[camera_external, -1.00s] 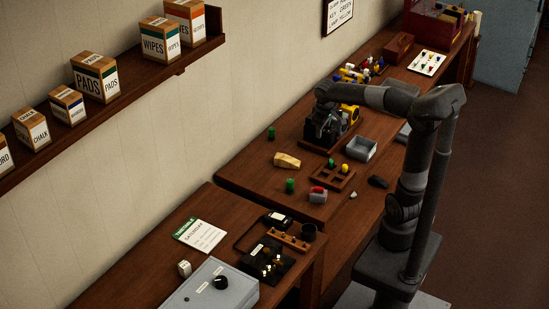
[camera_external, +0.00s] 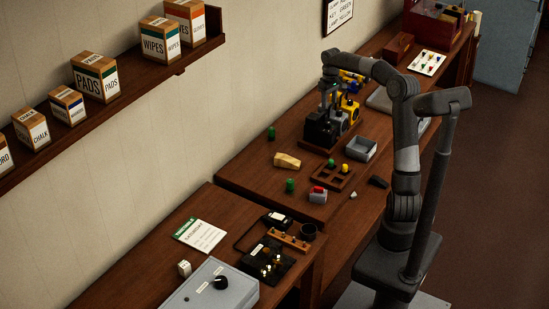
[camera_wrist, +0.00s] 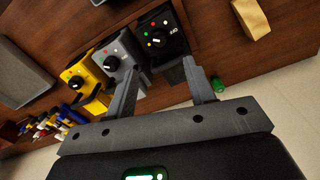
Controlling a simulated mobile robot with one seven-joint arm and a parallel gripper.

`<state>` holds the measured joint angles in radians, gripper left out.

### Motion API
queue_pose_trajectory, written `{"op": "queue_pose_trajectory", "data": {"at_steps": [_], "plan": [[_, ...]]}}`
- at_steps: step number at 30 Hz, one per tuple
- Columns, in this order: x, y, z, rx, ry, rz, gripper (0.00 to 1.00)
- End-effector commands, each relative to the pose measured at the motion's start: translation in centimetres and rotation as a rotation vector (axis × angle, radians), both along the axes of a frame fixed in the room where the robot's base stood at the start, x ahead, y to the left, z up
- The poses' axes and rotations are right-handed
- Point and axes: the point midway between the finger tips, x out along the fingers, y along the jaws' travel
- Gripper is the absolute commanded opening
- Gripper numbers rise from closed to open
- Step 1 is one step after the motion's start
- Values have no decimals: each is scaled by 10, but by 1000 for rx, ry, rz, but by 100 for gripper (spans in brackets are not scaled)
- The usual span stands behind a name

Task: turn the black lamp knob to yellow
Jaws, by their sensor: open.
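The black lamp box (camera_wrist: 172,28) stands at the right end of a row of three in the wrist view, with coloured dots around its round black knob (camera_wrist: 163,29). The knob carries a white mark; I cannot tell which dot it points to. The black box also shows in the external view (camera_external: 320,130). My gripper (camera_wrist: 161,66) is open and empty. Its fingertips reach toward the near side of the black box, apart from the knob as far as I can tell. In the external view my gripper (camera_external: 328,95) hangs above the row.
A grey box (camera_wrist: 125,52) and a yellow box (camera_wrist: 82,72) with similar knobs stand beside the black one. A green cylinder (camera_wrist: 217,85) and a tan block (camera_wrist: 250,16) lie to the right. A grey tray (camera_external: 361,149) stands on the workbench (camera_external: 245,170).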

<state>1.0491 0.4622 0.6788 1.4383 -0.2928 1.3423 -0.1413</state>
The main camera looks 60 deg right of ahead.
Motion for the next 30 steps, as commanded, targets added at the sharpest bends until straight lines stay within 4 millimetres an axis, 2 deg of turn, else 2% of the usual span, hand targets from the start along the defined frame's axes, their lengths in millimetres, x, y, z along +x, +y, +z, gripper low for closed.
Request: {"op": "queue_pose_trajectory", "data": {"at_steps": [5,12,18,23,30], "plan": [[0,-2,-17,4,2,-1,49],[-1,-1,-63,5,3,-1,49],[0,-1,-94,4,2,-1,49],[0,-1,-105,2,1,0,49],[0,-1,-108,1,0,-1,49]]}}
